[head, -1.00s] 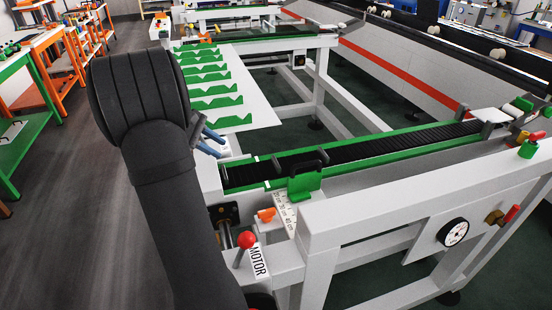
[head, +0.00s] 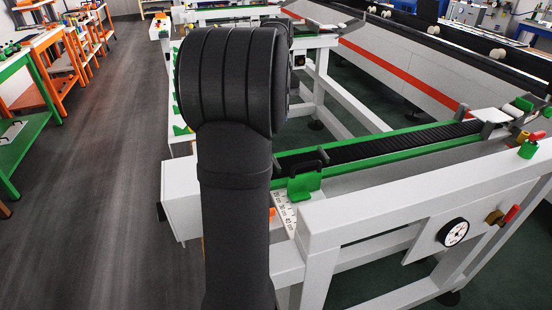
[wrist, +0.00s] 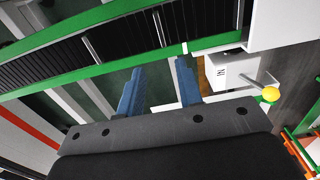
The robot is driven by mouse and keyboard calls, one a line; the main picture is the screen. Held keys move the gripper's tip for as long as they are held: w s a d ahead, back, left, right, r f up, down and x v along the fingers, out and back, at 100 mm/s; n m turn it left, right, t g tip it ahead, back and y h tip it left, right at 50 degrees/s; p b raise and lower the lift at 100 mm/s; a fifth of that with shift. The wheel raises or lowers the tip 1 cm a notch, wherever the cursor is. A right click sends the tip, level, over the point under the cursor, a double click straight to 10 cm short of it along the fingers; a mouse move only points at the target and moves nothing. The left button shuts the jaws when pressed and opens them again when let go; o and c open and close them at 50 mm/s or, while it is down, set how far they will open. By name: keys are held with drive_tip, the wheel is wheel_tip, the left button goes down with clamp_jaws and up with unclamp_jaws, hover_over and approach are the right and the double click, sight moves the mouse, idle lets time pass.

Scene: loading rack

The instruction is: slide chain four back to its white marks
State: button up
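The black chain conveyor with green rails (head: 395,140) runs from behind my arm to the upper right in the head view. In the wrist view, its black chain (wrist: 120,42) crosses the top, with thin metal pins standing on it. A small white mark (wrist: 185,48) shows on the near green rail (wrist: 115,66). My gripper (wrist: 160,68) has two blue fingers spread apart, with nothing visible between them. The fingertips appear just below the rail in the picture, near the white mark; contact cannot be told. My arm hides the gripper in the head view. Which chain is number four cannot be read.
A green bracket (head: 304,185) with a black handle stands by a printed scale (head: 285,214) at the near rail. A dial gauge (head: 453,232) is on the white frame. A yellow-knobbed lever (wrist: 271,94) lies right of my fingers. Open floor lies left.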

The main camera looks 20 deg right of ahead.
wheel_tip(320, 180, down, 16)
drive_tip(key=shift+r, duration=0.2)
clamp_jaws()
